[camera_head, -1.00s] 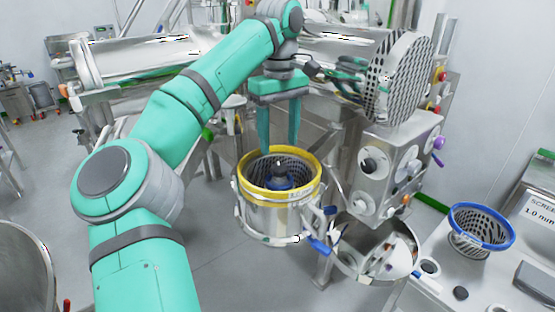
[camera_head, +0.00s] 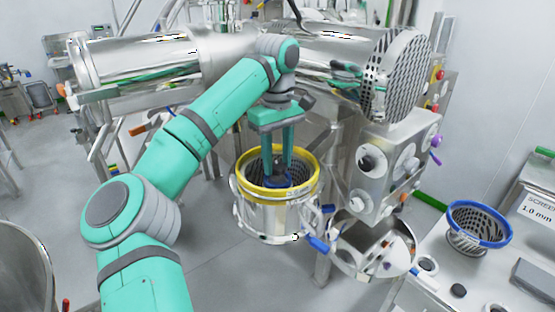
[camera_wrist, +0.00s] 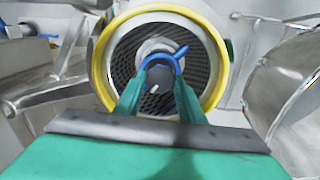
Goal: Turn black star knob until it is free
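The black star knob (camera_wrist: 159,77) is a dark round piece with a small pale mark, in the middle of the wrist view. It sits over a blue bladed part (camera_wrist: 181,50) inside a perforated basket with a yellow rim (camera_wrist: 220,62). My gripper (camera_wrist: 160,80) reaches in with one finger on each side of the knob, and both fingertips appear to touch it. In the head view, my gripper (camera_head: 277,172) points straight down into the yellow-rimmed basket (camera_head: 243,184). The fingers hide the knob there, and a little blue (camera_head: 279,183) shows below them.
A steel control box (camera_head: 385,165) with knobs stands right of the basket. An open steel bowl-shaped cover (camera_head: 375,250) hangs below it. A blue-rimmed screen (camera_head: 480,222) stands on the bench at right. A large perforated disc (camera_head: 405,75) is behind.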

